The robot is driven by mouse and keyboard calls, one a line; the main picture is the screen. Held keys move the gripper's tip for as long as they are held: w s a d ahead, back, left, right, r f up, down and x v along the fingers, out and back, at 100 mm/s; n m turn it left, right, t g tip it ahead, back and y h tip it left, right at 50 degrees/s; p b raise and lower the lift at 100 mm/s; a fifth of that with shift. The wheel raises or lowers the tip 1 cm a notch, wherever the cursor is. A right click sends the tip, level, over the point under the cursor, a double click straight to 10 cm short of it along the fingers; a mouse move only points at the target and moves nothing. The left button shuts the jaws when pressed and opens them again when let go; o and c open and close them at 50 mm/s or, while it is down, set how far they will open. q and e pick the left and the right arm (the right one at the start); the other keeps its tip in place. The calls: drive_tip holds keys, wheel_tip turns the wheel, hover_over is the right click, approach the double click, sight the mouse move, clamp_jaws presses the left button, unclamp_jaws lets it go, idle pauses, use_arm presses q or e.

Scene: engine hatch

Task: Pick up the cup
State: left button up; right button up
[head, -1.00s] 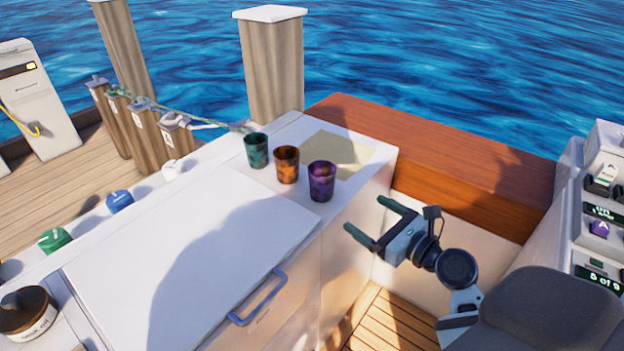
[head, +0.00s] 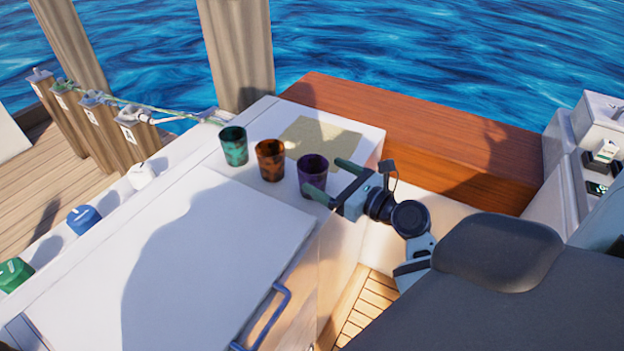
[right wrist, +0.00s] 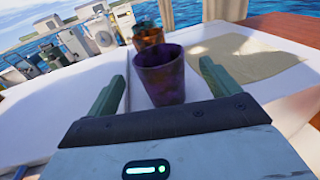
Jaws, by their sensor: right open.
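Three cups stand upright in a row on the white counter (head: 215,205): a teal cup (head: 233,147), an orange-brown cup (head: 270,161) and a purple cup (head: 312,174). My right gripper (head: 332,179) is open, with its fingers at the near right side of the purple cup. In the right wrist view the purple cup (right wrist: 160,77) stands ahead, between the lines of the two open fingers (right wrist: 157,85). The orange-brown cup (right wrist: 148,36) is partly hidden behind it there. I cannot tell whether a finger touches the purple cup. My left gripper is not in view.
A flat beige patch (head: 322,138) lies on the counter behind the purple cup. White, blue (head: 83,220) and green (head: 14,274) knobs line the counter's left side. A blue handle (head: 268,320) sticks out at the front. A wooden ledge (head: 420,130) is at the right.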

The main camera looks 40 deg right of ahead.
sight(302, 165)
drive_tip(key=x, duration=0.4)
drive_tip(key=shift+w+f, duration=0.2)
drive_tip(key=shift+f, duration=0.2)
drive_tip(key=shift+w+a, duration=0.15)
drive_tip(key=shift+w, duration=0.2)
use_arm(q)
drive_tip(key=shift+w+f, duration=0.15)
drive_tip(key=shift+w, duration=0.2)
use_arm(e)
drive_tip(key=c, duration=0.9)
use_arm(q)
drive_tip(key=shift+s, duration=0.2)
use_arm(e)
drive_tip(key=shift+c, duration=0.9)
drive_tip(key=shift+r, duration=0.15)
